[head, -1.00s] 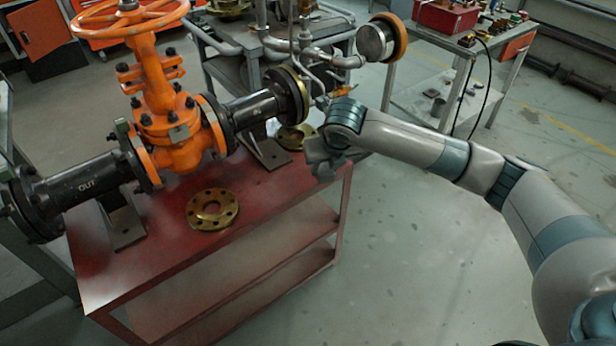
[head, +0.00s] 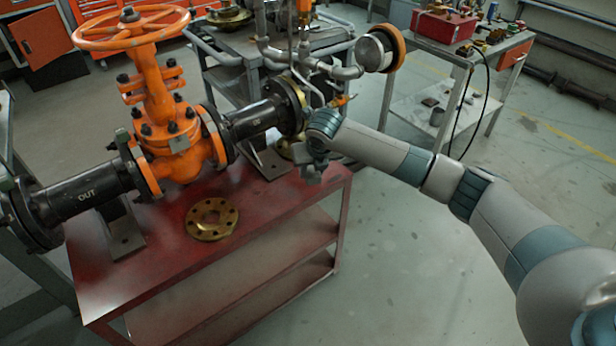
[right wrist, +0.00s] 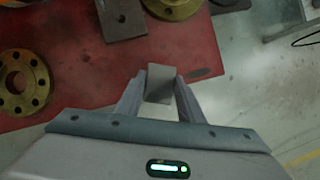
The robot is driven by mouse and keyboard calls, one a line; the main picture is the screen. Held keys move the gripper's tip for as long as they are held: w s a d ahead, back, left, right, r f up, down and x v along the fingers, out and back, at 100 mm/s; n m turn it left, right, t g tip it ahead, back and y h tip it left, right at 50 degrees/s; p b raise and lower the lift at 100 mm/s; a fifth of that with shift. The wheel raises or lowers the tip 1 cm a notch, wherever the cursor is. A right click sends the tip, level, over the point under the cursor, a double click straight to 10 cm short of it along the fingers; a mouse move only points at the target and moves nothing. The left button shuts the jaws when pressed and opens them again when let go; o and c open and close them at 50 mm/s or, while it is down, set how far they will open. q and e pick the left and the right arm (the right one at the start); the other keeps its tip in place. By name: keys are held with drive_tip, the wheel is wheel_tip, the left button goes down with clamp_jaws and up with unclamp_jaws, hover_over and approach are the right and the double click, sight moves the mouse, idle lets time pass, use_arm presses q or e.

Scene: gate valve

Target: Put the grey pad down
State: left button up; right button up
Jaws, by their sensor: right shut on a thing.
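My right gripper (head: 311,172) is above the far right corner of the red bench (head: 150,262). In the right wrist view, the right gripper (right wrist: 160,88) is shut on the grey pad (right wrist: 160,80), a small grey block between its fingertips. The red bench top (right wrist: 100,85) lies below the pad, with a dark patch on it just to the right of the fingers. The gap between pad and bench is hard to judge. In the head view the pad cannot be told apart from the grey gripper. My left gripper is not in view.
The orange gate valve (head: 172,145) with black pipe ends stands on the bench. A brass flange (head: 212,218) lies at the bench's middle. Another brass flange (right wrist: 178,6) and a grey support plate (right wrist: 122,18) are near the gripper. The bench's right edge is close.

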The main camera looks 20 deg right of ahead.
sight(308, 177)
drive_tip(key=shift+w+a+f, duration=0.1)
drive_tip(key=shift+w+f, duration=0.4)
drive_tip(key=shift+w, duration=0.35)
drive_tip(key=shift+w+f, duration=0.5)
drive_tip(key=shift+w, duration=0.3)
drive_tip(key=shift+f, duration=2)
drive_tip(key=o, duration=0.9)
